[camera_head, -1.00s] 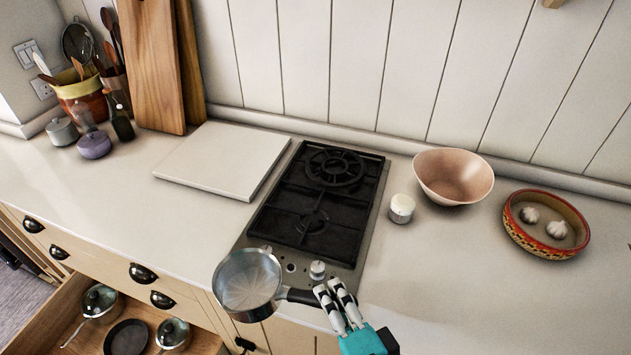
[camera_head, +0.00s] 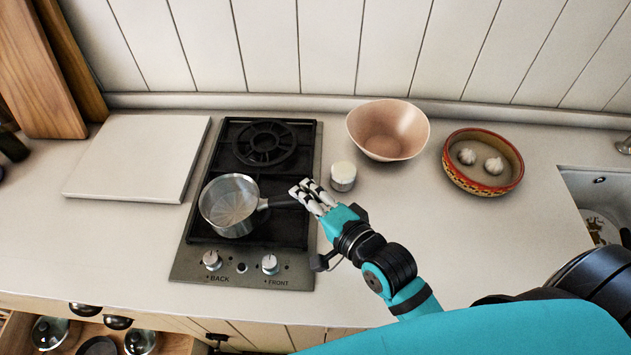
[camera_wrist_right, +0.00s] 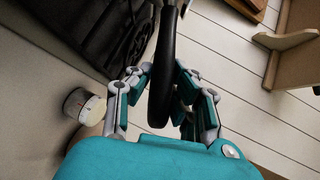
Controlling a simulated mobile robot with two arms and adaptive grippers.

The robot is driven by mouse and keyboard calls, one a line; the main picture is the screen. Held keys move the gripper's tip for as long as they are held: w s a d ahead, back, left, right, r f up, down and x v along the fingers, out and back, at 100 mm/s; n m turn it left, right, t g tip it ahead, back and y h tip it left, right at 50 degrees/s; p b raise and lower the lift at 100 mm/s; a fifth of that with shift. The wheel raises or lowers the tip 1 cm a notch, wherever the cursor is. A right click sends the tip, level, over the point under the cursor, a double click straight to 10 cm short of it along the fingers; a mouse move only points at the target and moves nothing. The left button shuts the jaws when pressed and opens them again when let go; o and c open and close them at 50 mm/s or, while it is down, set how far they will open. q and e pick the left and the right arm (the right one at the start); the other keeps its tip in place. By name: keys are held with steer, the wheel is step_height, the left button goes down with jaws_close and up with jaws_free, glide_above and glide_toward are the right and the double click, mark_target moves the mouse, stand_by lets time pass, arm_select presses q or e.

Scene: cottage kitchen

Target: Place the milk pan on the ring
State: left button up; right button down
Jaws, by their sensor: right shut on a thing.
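The milk pan (camera_head: 229,205), a small steel saucepan with a black handle, is over the front part of the black gas hob (camera_head: 266,243). It covers the front ring; whether it touches the grate I cannot tell. The back ring (camera_head: 264,143) is bare. My right gripper (camera_head: 306,196) is shut on the pan's handle at the hob's right edge. In the right wrist view the black handle (camera_wrist_right: 163,75) runs between the fingers of the gripper (camera_wrist_right: 160,85). My left gripper does not show.
A white board (camera_head: 138,158) lies left of the hob. A small white jar (camera_head: 343,176) stands close to the right gripper. A pink bowl (camera_head: 388,130) and a patterned dish (camera_head: 483,187) with garlic are further right. An open drawer (camera_head: 180,345) with pans is at lower left.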

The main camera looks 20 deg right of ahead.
steer(key=shift+w+d+f+p, duration=0.85)
steer(key=shift+w+d+f, duration=0.9)
steer(key=shift+w+f, duration=0.15)
steer(key=c, duration=1.2)
jaws_free()
steer(key=shift+c, duration=0.2)
steer(key=shift+s, duration=0.1)
steer(key=shift+s+d, duration=0.1)
steer(key=shift+s, duration=0.35)
steer(key=b+v, duration=0.2)
steer(key=v, duration=0.9)
steer(key=shift+b, duration=0.35)
